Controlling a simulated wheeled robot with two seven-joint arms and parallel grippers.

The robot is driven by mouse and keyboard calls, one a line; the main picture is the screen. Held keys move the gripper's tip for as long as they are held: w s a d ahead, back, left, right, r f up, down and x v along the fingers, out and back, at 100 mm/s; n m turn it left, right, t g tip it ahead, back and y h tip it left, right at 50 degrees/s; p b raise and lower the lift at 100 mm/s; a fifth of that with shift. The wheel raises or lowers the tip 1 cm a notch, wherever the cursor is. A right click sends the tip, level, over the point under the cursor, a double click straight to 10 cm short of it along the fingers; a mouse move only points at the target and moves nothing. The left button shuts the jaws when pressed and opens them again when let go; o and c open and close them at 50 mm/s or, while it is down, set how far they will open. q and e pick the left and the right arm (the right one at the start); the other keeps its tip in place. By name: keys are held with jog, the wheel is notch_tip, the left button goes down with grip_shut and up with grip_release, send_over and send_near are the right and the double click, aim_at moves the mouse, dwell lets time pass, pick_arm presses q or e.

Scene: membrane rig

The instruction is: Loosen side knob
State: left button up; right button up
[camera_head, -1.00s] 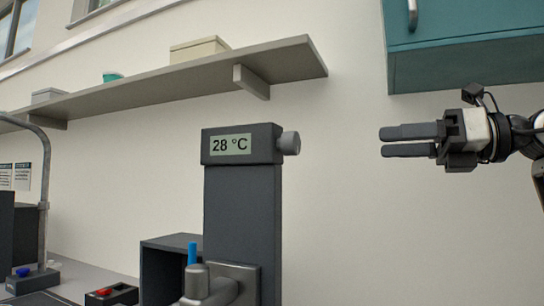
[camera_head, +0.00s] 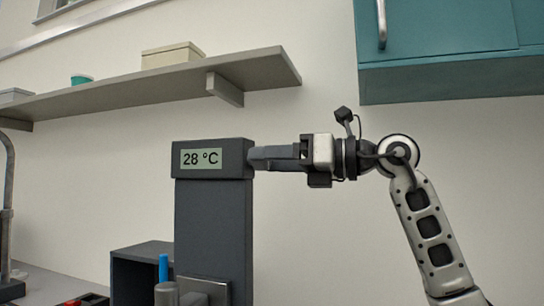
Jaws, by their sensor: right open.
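The membrane rig is a dark upright column (camera_head: 213,230) with a head box (camera_head: 242,145) on top, whose display (camera_head: 201,158) reads 28 °C. The grey side knob on the box's right side is now hidden by my right gripper's fingers. My right gripper (camera_head: 256,158) comes in level from the right, its fingertips at the box's right side, where the knob sits. It is open; the fingers overlap in this view, and whether they touch the knob cannot be told. My left gripper is not in view.
A wall shelf (camera_head: 170,84) with a beige box (camera_head: 172,55) is above and behind the rig. A teal cabinet (camera_head: 450,80) hangs at the upper right, above my right arm.

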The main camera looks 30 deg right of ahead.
jog(key=shift+w+a, duration=0.1)
jog(key=shift+w, duration=0.05)
jog(key=c, duration=1)
